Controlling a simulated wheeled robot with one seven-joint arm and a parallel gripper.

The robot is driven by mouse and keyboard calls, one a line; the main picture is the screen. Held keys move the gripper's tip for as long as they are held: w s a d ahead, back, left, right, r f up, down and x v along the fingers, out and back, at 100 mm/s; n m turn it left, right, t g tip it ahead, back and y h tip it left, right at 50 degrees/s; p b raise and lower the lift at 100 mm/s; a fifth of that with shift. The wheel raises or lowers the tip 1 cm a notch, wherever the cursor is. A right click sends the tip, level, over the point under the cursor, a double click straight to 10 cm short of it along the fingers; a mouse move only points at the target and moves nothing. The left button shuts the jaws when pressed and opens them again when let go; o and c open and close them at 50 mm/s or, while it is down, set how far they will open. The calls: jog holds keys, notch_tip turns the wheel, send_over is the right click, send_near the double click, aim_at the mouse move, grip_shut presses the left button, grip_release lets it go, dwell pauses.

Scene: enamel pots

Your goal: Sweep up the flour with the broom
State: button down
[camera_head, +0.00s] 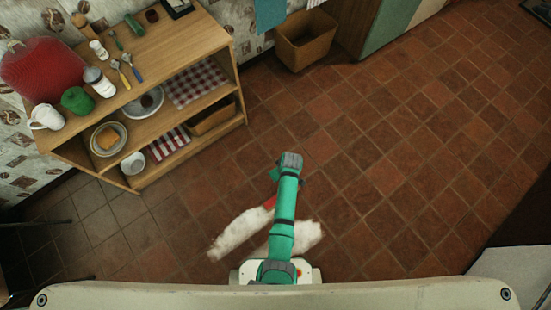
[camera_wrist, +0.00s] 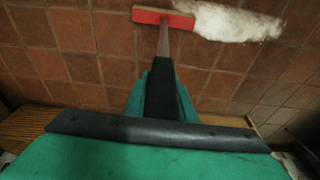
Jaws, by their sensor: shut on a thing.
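The broom has a red head (camera_wrist: 150,17) and a thin handle with a dark grip (camera_wrist: 163,72). My gripper (camera_wrist: 162,98) is shut on this grip in the wrist view. The broom's red head also shows in the head view (camera_head: 270,202), partly hidden by my arm. White flour (camera_head: 237,232) lies on the tiles left of my arm, reaching close to the red head. More flour (camera_head: 303,238) shows right of my arm, which hides the floor between. In the wrist view, flour (camera_wrist: 238,22) lies beside the head's right end. I cannot tell whether the bristles touch the floor.
A wooden shelf unit (camera_head: 185,50) with pots, utensils and checked cloths stands at upper left. A brown bin (camera_head: 305,42) stands at the top by a cabinet (camera_head: 390,25). Dark chair or table legs (camera_head: 40,223) show at far left. The tiled floor (camera_head: 420,150) is clear to the right.

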jog(key=s+d, duration=0.9)
jog(key=s, duration=0.4)
jog(key=s+d, duration=0.9)
jog(key=s, duration=0.4)
jog(key=w+a, duration=1.1)
jog(key=w, duration=0.4)
jog(key=w+a, duration=1.1)
jog(key=w, duration=0.4)
jog(key=r, duration=0.3)
jog(key=shift+w+d+r, duration=0.15)
jog(key=shift+d+r, duration=0.15)
jog(key=shift+r, duration=0.05)
dwell(0.7)
